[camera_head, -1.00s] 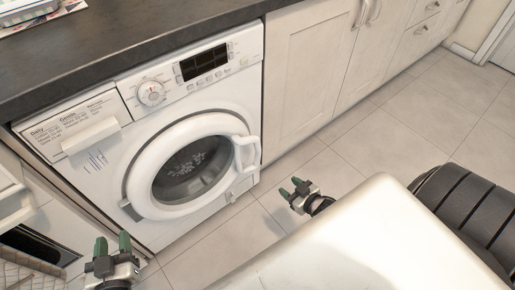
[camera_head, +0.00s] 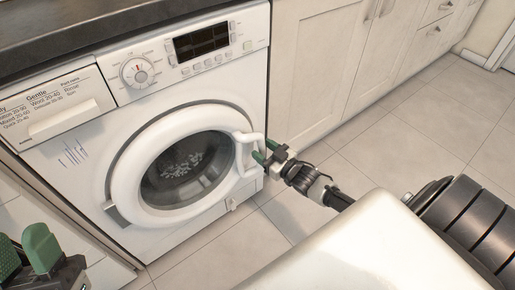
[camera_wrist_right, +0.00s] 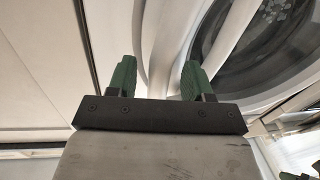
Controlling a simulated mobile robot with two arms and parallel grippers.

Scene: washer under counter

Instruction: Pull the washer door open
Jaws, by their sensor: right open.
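The white washer (camera_head: 190,80) stands under the dark counter. Its round door (camera_head: 128,190) looks closed, with dark glass in the middle. The door handle (camera_head: 240,160) is a white loop on the right side of the ring. My right gripper (camera_head: 262,151) is at this handle, coming from the right, with green fingers apart. In the right wrist view, white handle parts show between and beyond the open fingers (camera_wrist_right: 158,78); whether they touch it I cannot tell. My left gripper (camera_head: 24,250) is at the lower left, its green fingers apart and empty, away from the door.
The counter (camera_head: 80,25) runs above the washer. Cream cabinets (camera_head: 320,70) stand to the right. The tiled floor (camera_head: 400,135) in front of them is clear. A detergent drawer (camera_head: 62,120) is at the washer's upper left.

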